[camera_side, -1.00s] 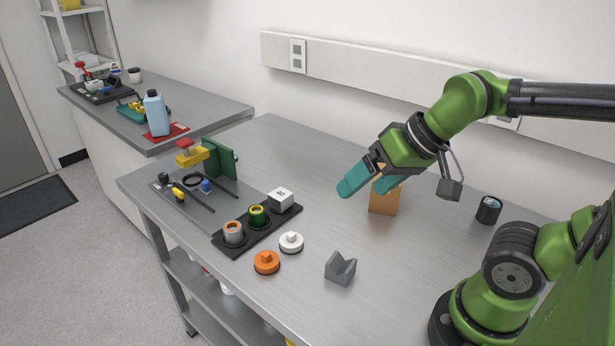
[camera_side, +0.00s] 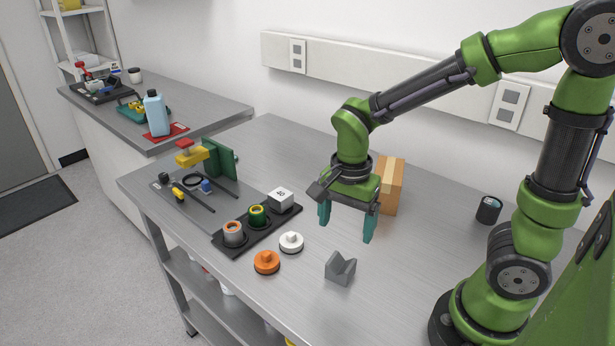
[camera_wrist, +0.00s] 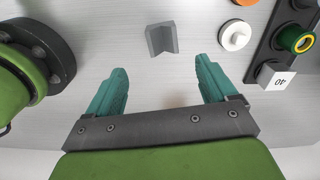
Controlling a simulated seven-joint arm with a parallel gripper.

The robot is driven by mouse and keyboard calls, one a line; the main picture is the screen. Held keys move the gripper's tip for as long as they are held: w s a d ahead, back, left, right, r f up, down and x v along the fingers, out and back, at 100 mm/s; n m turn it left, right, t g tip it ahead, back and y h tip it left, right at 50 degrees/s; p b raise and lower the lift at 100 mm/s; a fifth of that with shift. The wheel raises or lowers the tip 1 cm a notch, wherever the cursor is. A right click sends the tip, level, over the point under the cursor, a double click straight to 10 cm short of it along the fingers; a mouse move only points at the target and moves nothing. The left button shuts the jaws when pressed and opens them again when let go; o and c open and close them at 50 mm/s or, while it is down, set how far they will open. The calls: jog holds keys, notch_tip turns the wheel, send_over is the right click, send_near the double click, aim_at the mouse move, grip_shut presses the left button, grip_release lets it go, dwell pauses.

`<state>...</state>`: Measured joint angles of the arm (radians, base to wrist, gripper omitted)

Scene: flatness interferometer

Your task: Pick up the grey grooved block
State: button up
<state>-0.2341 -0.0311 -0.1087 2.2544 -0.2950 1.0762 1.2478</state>
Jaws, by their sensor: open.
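The grey grooved block (camera_side: 340,268) stands on the bench near its front edge, with its V-shaped notch facing up. In the wrist view the block (camera_wrist: 161,39) lies beyond my fingertips, near the top centre. My gripper (camera_side: 346,231) is open and empty, with teal fingers pointing down. It is above the bench, behind the block in the side view and apart from it. In the wrist view my gripper (camera_wrist: 161,66) shows both fingers spread, with bare bench between them.
A white knobbed disc (camera_side: 291,242) and an orange one (camera_side: 266,262) lie left of the block. Beyond them is a black tray (camera_side: 231,249) holding rings and a white cube marked 40 (camera_side: 281,198). A black cylinder (camera_side: 488,209) stands at right.

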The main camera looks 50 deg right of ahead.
aim_at(341, 268)
jog(key=f, duration=1.2)
jog(key=shift+w+d+f, duration=0.1)
jog(key=shift+w+f, duration=0.05)
jog(key=shift+w, duration=0.05)
jog(key=shift+c, duration=0.4)
jog(key=c, duration=1.2)
